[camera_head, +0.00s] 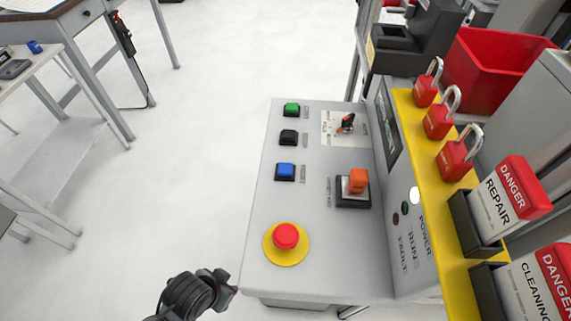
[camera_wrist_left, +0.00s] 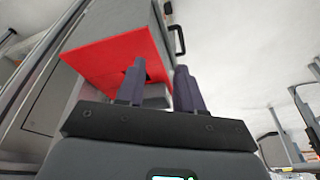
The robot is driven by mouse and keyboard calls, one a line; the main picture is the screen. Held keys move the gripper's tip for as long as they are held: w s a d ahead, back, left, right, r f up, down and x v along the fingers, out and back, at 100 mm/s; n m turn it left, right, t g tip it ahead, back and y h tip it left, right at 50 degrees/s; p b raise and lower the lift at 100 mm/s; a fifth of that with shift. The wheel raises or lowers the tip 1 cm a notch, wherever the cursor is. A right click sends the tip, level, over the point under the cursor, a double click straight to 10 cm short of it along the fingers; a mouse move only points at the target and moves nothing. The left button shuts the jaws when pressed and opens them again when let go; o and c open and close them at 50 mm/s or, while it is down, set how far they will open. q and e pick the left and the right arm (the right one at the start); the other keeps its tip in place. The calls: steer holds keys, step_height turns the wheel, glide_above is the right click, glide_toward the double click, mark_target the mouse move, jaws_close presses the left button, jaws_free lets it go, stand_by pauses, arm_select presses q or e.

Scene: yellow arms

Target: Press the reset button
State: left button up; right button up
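A grey control panel (camera_head: 325,262) carries a green button (camera_head: 291,109), a black button (camera_head: 289,137) and a blue button (camera_head: 285,171) in a column on its left side. The labels beside them are too small to read, so I cannot tell which one is marked reset. My left gripper (camera_head: 228,285) is just off the panel's near left corner, apart from all the buttons. In the left wrist view its two fingers (camera_wrist_left: 161,88) stand apart with nothing between them. My right gripper is not in view.
A red mushroom button (camera_head: 286,236) on a yellow ring is the panel control closest to my gripper. An orange switch (camera_head: 358,181) and a small selector (camera_head: 346,122) sit right of the buttons. Red padlocks (camera_head: 455,158) hang on a yellow board. Open floor lies left.

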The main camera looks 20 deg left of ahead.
arm_select(q)
jaws_close()
stand_by(1.5)
